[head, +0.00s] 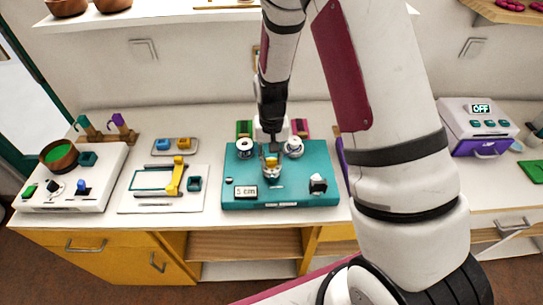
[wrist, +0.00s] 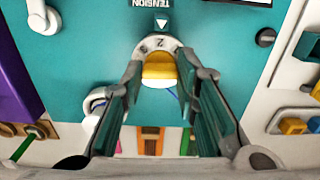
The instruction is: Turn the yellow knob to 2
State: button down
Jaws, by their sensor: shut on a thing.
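The yellow knob (head: 271,162) sits on the teal board (head: 325,150) in the middle of the counter. My gripper (head: 271,150) reaches down to it from above. In the wrist view the yellow knob (wrist: 159,70) lies between the two fingertips of my gripper (wrist: 160,75), which is shut on it. A grey dial ring around the knob bears a mark that looks like a 2 (wrist: 160,43). It lines up with the white triangle (wrist: 162,22) beside the upside-down word TENSION. Other marks on the ring are hidden or too small to read.
A white board with a yellow slider (head: 175,178) lies to the left. A machine reading OFF (head: 480,109) stands at right.

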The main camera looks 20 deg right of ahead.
dwell(0.3)
jog(key=c, duration=1.2)
grip_release()
jog(key=shift+c, duration=0.2)
notch_tip(320, 180, up, 12)
